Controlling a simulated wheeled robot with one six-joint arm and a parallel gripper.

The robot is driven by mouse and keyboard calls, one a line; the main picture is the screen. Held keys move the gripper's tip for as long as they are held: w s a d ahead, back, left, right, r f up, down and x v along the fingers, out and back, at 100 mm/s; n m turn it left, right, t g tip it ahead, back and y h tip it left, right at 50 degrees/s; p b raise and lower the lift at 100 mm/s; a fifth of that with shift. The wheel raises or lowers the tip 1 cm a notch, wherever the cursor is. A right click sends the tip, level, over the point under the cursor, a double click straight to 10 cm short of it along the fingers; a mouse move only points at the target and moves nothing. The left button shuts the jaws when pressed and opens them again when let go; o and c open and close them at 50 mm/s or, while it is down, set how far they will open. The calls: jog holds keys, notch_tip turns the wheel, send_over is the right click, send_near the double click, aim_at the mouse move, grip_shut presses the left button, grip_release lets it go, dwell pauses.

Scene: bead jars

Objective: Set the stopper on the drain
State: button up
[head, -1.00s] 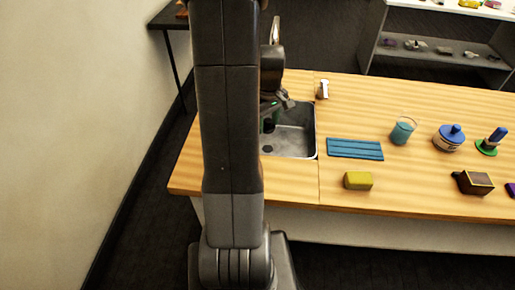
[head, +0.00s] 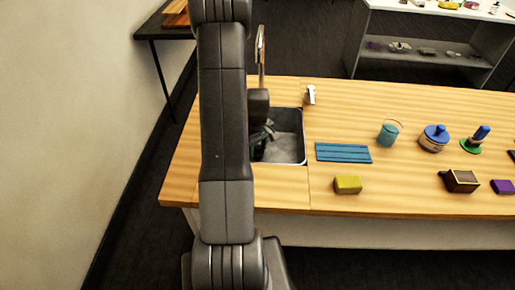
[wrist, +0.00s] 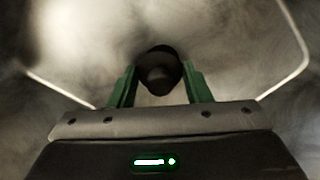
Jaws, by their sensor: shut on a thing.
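My gripper (wrist: 160,88) has its green fingers closed on a dark, rounded stopper (wrist: 159,70), which shows between them in the wrist view. In the head view my gripper (head: 262,142) is down inside the grey metal sink (head: 290,148), on its left side, partly behind my arm. The stopper cannot be told apart from the dark gripper there. The drain is hidden behind my gripper and arm in the head view, and I cannot make it out in the wrist view. I cannot tell whether the stopper touches the sink floor.
A tall faucet (head: 261,58) rises behind the sink. A blue ribbed mat (head: 343,153) lies right of the sink, with a yellow block (head: 347,185) in front. A blue cup (head: 388,134), a blue-lidded jar (head: 433,138) and a dark box (head: 460,181) stand farther right.

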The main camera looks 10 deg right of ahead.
aim_at(258, 147)
jog(key=shift+s+f, duration=0.15)
jog(key=shift+f, duration=0.25)
jog(key=shift+f, duration=0.15)
jog(key=o, duration=1)
notch_tip(258, 147, up, 12)
jog(key=shift+r, duration=0.15)
